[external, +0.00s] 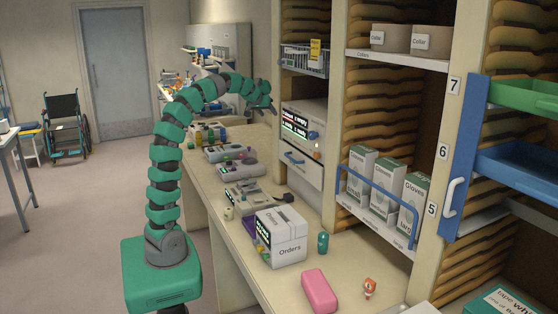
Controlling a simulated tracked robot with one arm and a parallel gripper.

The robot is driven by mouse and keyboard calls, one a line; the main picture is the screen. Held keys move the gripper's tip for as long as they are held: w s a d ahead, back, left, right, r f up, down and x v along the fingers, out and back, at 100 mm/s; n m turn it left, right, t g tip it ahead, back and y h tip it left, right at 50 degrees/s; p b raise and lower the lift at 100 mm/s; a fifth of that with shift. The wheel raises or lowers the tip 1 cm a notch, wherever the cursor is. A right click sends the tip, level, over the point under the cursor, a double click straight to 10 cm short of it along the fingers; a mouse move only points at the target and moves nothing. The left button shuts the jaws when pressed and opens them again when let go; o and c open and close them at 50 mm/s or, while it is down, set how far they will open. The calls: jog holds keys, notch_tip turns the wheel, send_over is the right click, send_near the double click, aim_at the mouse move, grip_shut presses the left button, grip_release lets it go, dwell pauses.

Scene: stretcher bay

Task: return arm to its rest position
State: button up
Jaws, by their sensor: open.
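My arm, green and grey, rises from its green base at the lower left and curves over the counter (205,185). My gripper (268,102) is at the far end of the arm, in front of the drawer unit and below the wire basket. It is small in the picture; it is open, and I see nothing between its fingers. It appears raised above the counter and apart from the things on it.
On the counter stand a white Orders box (283,240), a pink block (319,291), a green bottle (323,242) and a small orange figure (370,287). Glove boxes (385,190) sit behind a blue rail.

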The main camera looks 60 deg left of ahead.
jog(key=s+d+r+m+t+h, duration=0.1)
jog(key=s+d+r+m+t, duration=0.1)
jog(key=d+r, duration=0.4)
jog(key=s+d+r+m+t+h, duration=0.2)
jog(key=s+d+r, duration=0.3)
jog(key=d, duration=0.8)
jog(key=s+d+r+m+t+h, duration=0.1)
jog(key=s+d+r+m+t, duration=0.2)
jog(key=d+r, duration=0.5)
jog(key=shift+s+d+r+m+h, duration=0.35)
jog(key=shift+s+d+m, duration=0.35)
jog(key=shift+d, duration=0.45)
